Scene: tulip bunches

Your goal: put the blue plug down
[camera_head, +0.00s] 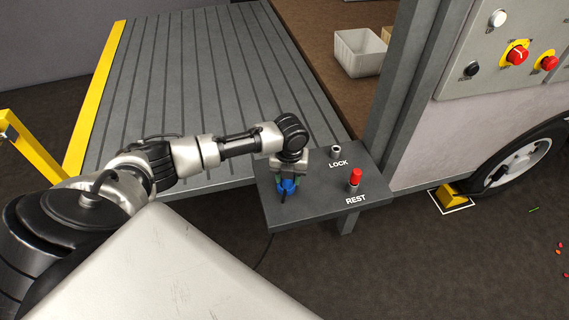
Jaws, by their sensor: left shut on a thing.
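The blue plug (288,186) is at the left end of a dark grey shelf (310,208). My left gripper (287,189) points down and is shut on the plug, with green showing beside the blue. I cannot tell whether the plug touches the shelf top. A dark cable hangs below the shelf's front edge. A red plug (355,177) stands upright near the label REST on the right of the shelf. A small round socket (336,150) by the label LOCK is empty. My right gripper is out of view.
A grooved grey ramp (190,70) lies behind the shelf. A white crate (359,52) stands on a brown floor behind a grey post. A control panel (500,45) with red knobs is at the upper right. A yellow wheel chock (451,197) sits by the tyre.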

